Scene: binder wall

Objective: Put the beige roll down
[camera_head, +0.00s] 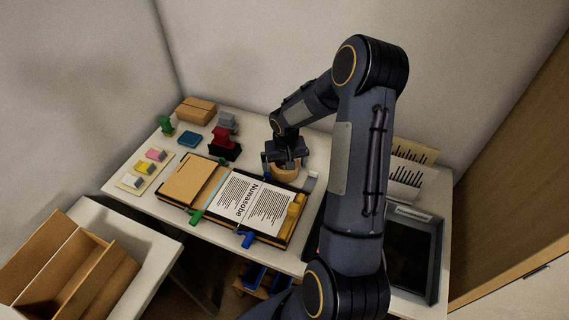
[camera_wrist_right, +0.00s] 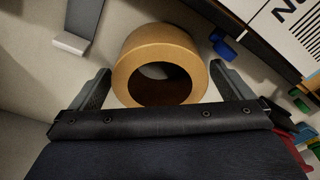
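The beige roll (camera_head: 286,172) is a thick, short ring near the back middle of the white table, just behind the document board. In the right wrist view the roll (camera_wrist_right: 160,72) shows its open hole toward the camera. My right gripper (camera_head: 283,160) is over it, with one finger on each side of the ring. I cannot tell whether the roll's underside touches the table. My left gripper is not in view.
A board with a printed sheet (camera_head: 250,207) and colored clips lies in front. A grey metal piece (camera_wrist_right: 83,22) is beside the roll. A red stamp (camera_head: 222,143), blue box (camera_head: 190,139) and carton (camera_head: 196,110) stand left. A dark tray (camera_head: 436,262) is right.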

